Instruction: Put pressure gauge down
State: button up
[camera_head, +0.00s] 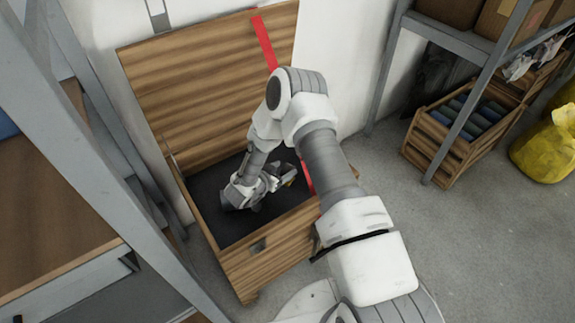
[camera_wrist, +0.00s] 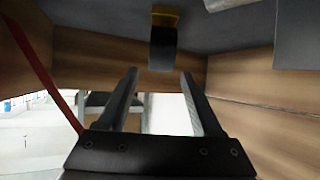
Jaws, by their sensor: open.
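An open wooden chest (camera_head: 262,244) with a dark floor holds the end of my arm in the head view. My gripper (camera_wrist: 159,74) shows in the wrist view with its two fingers apart and nothing between them. A small black piece with a yellow end (camera_wrist: 163,42) lies just beyond the fingertips, against the dark chest floor. It may be the pressure gauge, but its dial is not visible. In the head view, my wrist hides most of that spot, and only a small yellow bit (camera_head: 289,183) shows beside it.
A grey shelf frame stands close on the left. A crate of bottles (camera_head: 445,145) and a yellow bag (camera_head: 548,145) are at right. Open floor lies between.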

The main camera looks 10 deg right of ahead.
jog(key=p+v, duration=0.3)
jog(key=v, duration=0.5)
jog(key=w+a+r+n+t+y, duration=0.1)
jog(key=w+a+r+y, duration=0.2)
jog(key=r, duration=0.4)
jog(key=w+a+r+n+t+y, duration=0.1)
jog(key=w+a+r+y, duration=0.15)
jog(key=w+r, duration=0.4)
jog(key=s+r+n+y, duration=0.2)
jog(key=r, duration=0.6)
jog(key=s+r+n+y, duration=0.1)
jog(key=s+r+y, duration=0.15)
jog(key=r, duration=0.65)
jog(key=s+d+r+n+g, duration=0.2)
jog(key=s+d+r+n, duration=0.15)
jog(key=s+r, duration=0.7)
jog(key=s+d+g, duration=0.1)
jog(key=s+d, duration=0.2)
jog(key=s, duration=0.4)
jog(key=s+d+g+h, duration=0.1)
jog(key=s+d, duration=0.2)
jog(key=s, duration=0.3)
jog(key=s+d+g, duration=0.1)
jog(key=s+d, duration=0.1)
jog(key=s, duration=0.5)
jog(key=shift+s+d+f, duration=0.2)
jog(key=shift+s+d, duration=0.15)
jog(key=shift+d, duration=0.05)
